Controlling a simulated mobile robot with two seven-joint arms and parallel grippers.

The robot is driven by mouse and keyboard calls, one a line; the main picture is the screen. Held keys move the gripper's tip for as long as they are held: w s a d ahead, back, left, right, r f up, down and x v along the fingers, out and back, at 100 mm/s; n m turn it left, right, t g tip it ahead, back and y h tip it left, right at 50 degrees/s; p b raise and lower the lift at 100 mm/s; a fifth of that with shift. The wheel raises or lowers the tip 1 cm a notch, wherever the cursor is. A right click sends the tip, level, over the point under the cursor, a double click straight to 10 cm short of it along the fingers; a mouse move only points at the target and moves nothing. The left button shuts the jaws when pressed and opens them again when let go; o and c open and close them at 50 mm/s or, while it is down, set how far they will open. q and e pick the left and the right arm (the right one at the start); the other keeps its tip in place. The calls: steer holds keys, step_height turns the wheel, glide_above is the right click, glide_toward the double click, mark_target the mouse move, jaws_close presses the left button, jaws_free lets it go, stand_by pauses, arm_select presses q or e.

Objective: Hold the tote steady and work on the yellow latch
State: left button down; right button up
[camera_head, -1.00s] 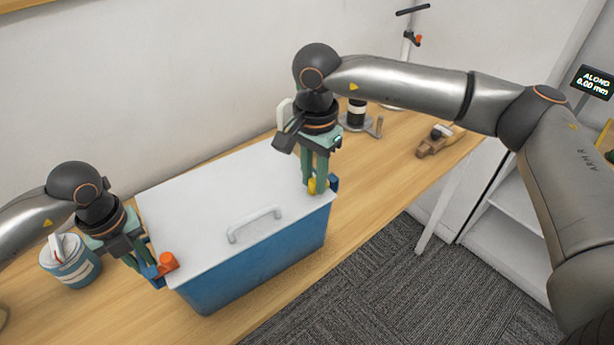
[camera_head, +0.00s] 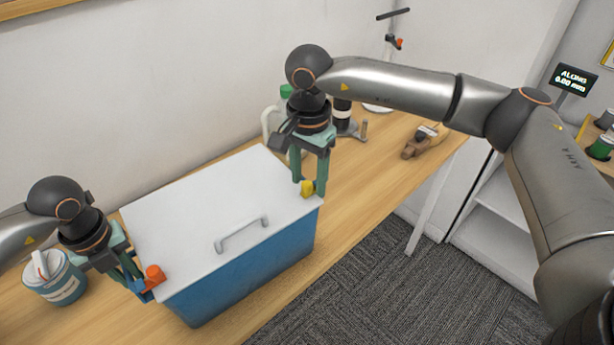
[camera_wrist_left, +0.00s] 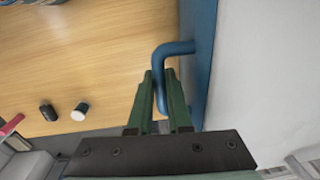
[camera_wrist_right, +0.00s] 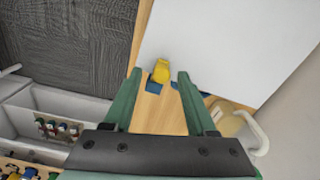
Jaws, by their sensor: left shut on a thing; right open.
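The tote is a blue box (camera_head: 250,262) with a white lid (camera_head: 200,200) and a grey lid handle (camera_head: 242,235), standing on the wooden table. My left gripper (camera_head: 143,288) is shut on the blue side handle (camera_wrist_left: 176,48) at the tote's left end. An orange latch (camera_head: 154,272) sits beside it at the lid's corner. The yellow latch (camera_head: 307,188) is at the lid's right end. My right gripper (camera_head: 310,183) is open, with its fingers on either side of the yellow latch, which also shows between the fingertips in the right wrist view (camera_wrist_right: 160,71).
A blue and white tub (camera_head: 58,280) stands left of the tote. A white handled container (camera_wrist_right: 238,128) is near my right gripper. A wooden tool (camera_head: 420,145) lies farther right on the table. Carpet (camera_head: 370,290) and a white shelf unit (camera_head: 500,240) are right of the table.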

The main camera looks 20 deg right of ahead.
mark_target(308, 182)
step_height(308, 182, up, 12)
stand_by(0.4)
steer(key=shift+f, duration=0.15)
arm_select(q)
steer(key=c, duration=0.8)
jaws_free()
steer(key=shift+o, duration=0.2)
